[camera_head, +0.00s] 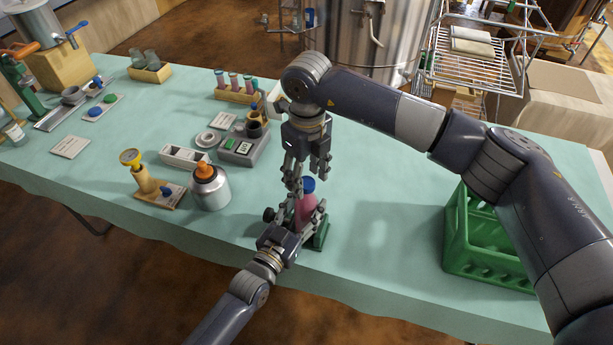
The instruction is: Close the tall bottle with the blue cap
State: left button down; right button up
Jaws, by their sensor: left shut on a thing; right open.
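The tall bottle (306,205) has pinkish-red contents and stands upright near the table's front edge, at a green stand (321,236). The blue cap (309,184) is at the bottle's top; I cannot tell whether it is tight. My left gripper (304,214) is shut on the bottle from the front left and hides part of its lower body. My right gripper (306,178) points down at the cap from above, its fingers open. Whether a finger touches the cap is unclear.
A green crate (487,240) stands to the right. A grey can with an orange top (210,188), a wooden stand with a yellow knob (148,180) and a grey device (243,146) stand to the left. The cloth between bottle and crate is clear.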

notch_tip(320, 180, up, 4)
jog(key=shift+f, duration=0.25)
jog(key=shift+c, duration=0.2)
notch_tip(320, 180, up, 2)
jog(key=n, duration=0.5)
jog(key=shift+n, duration=0.4)
jog(key=n, duration=0.1)
jog(key=r+n, duration=0.1)
jog(key=n, duration=0.2)
jog(key=shift+r+n, duration=0.25)
jog(key=shift+n, duration=0.05)
jog(key=shift+f, duration=4.05)
jog(key=c, duration=1.1)
